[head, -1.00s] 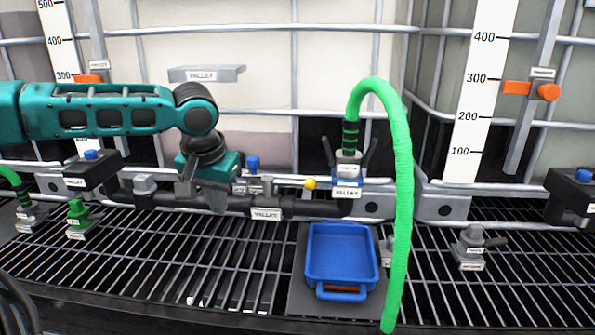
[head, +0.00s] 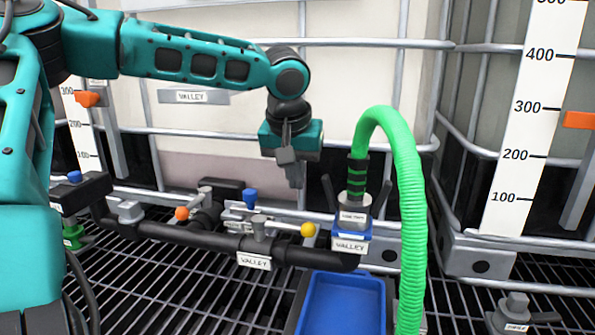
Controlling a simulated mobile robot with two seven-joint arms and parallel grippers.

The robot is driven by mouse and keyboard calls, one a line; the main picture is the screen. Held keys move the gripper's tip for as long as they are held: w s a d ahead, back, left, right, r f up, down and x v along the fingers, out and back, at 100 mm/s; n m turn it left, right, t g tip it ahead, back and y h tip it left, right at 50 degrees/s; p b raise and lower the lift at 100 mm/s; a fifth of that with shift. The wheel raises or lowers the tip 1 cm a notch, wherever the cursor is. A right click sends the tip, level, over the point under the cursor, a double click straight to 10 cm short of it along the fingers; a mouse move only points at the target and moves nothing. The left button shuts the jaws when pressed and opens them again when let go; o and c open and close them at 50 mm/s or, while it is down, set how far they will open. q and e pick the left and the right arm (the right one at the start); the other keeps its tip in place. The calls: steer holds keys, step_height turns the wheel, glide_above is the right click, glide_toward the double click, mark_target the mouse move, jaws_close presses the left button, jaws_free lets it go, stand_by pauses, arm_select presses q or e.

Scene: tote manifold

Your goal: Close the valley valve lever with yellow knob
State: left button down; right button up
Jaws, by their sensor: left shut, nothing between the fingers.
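The yellow knob (head: 308,230) sits at the right end of the valley valve lever (head: 283,225), which lies along the black pipe (head: 190,234). The valve body (head: 258,228) is at the lever's left end, above a VALLEY label (head: 253,261). My left gripper (head: 295,185) is shut and empty. It points down above the lever, a little left of the yellow knob and apart from it in the picture. My right gripper is not in view.
A green hose (head: 410,215) rises from a coupling (head: 354,210) just right of the knob. An orange knob (head: 182,213) and a blue knob (head: 250,197) are left of it. A blue tray (head: 343,305) is below. Tote cage bars (head: 380,44) are behind.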

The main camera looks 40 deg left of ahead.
mark_target(283, 226)
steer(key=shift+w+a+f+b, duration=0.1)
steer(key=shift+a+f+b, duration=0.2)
steer(key=shift+b, duration=0.3)
arm_select(q)
steer(key=f, duration=0.4)
steer(key=s+f, duration=0.1)
steer(key=f, duration=0.1)
steer(key=shift+d, duration=0.25)
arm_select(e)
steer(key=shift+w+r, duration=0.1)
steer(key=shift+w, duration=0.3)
arm_select(q)
steer(key=shift+s+d, duration=0.15)
steer(key=shift+s, duration=0.2)
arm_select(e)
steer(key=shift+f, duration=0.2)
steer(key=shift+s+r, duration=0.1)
